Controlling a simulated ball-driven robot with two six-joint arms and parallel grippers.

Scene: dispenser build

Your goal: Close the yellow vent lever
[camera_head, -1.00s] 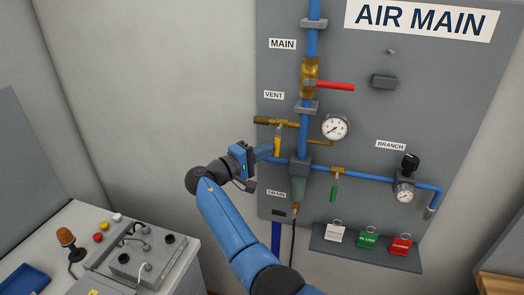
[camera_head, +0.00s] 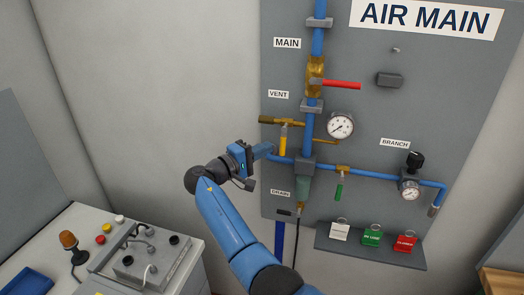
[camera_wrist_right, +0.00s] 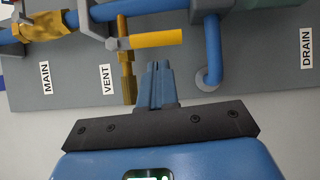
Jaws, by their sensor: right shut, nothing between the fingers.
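The yellow vent lever (camera_head: 283,140) hangs down from the brass vent valve beside the VENT label. In the right wrist view the lever (camera_wrist_right: 157,39) lies across the picture, just beyond my fingertips. My right gripper (camera_head: 268,150) is just left of the lever's lower part, with a small gap showing. In the right wrist view the fingers of my right gripper (camera_wrist_right: 156,68) are together and empty. My left gripper is not in view.
The red main lever (camera_head: 342,85) sticks out above right. A round gauge (camera_head: 340,125) is right of the vent lever. The green branch lever (camera_head: 339,188) hangs at lower right. The blue pipe (camera_head: 307,140) runs close behind the lever. Open room is left of the panel.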

